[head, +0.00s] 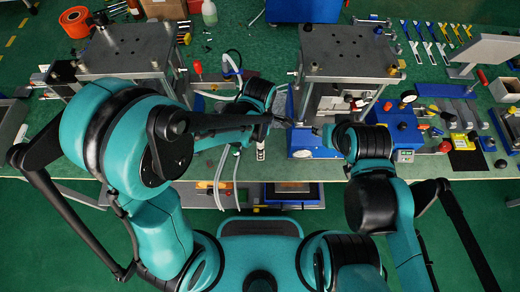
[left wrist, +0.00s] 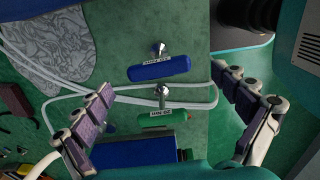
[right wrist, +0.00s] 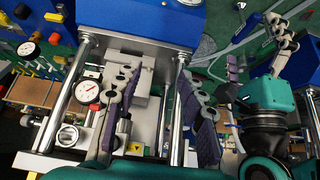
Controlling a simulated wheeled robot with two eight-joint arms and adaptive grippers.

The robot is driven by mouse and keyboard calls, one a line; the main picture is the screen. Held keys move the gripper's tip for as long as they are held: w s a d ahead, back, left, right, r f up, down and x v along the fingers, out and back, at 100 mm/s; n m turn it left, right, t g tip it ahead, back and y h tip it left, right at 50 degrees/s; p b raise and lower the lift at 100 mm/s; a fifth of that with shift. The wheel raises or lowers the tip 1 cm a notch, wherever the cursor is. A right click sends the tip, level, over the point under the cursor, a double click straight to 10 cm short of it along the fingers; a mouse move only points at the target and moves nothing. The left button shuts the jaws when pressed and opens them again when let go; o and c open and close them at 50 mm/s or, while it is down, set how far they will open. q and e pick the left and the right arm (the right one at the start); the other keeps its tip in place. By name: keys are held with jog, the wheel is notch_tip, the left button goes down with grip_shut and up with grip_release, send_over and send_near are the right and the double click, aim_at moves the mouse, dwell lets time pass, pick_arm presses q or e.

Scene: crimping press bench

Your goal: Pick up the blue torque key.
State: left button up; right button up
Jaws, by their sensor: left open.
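The blue torque key (left wrist: 163,69) lies on the green bench in the left wrist view, its labelled handle across the picture and a metal head above it. A green-handled key (left wrist: 163,117) lies just below it. My left gripper (left wrist: 162,84) is open, its purple-padded fingers on either side of the two keys and apart from them. I cannot make out the blue key in the head view, where my left arm covers that area. My right gripper (right wrist: 158,76) is open, in front of a press with a dial gauge (right wrist: 88,91), with nothing visible between its fingers.
Pale hoses (left wrist: 205,98) run across the bench around the keys. A grey crumpled patch (left wrist: 48,45) lies at upper left. A blue box (left wrist: 140,152) is below the green key. The press (head: 345,55) stands close to both arms.

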pick_arm(q)
notch_tip(320, 180, down, 4)
jog(key=shift+w+r+b, duration=0.15)
jog(key=shift+b, duration=0.45)
jog(key=shift+r, duration=0.1)
jog(key=c, duration=1.4)
jog(key=shift+r, duration=0.1)
notch_tip(320, 180, up, 5)
jog(key=shift+f+p, duration=0.2)
jog(key=shift+p, duration=1)
jog(key=s+d+r+p, duration=0.1)
jog(key=s+r, duration=0.1)
jog(key=s, duration=0.1)
jog(key=s+d+r+p, duration=0.1)
jog(key=s+r, duration=0.1)
jog(key=s, duration=0.2)
jog(key=s+d+r+p, duration=0.1)
jog(key=s+r, duration=0.1)
jog(key=s, duration=0.2)
jog(key=shift+s+d+r, duration=0.1)
jog(key=shift+d, duration=0.3)
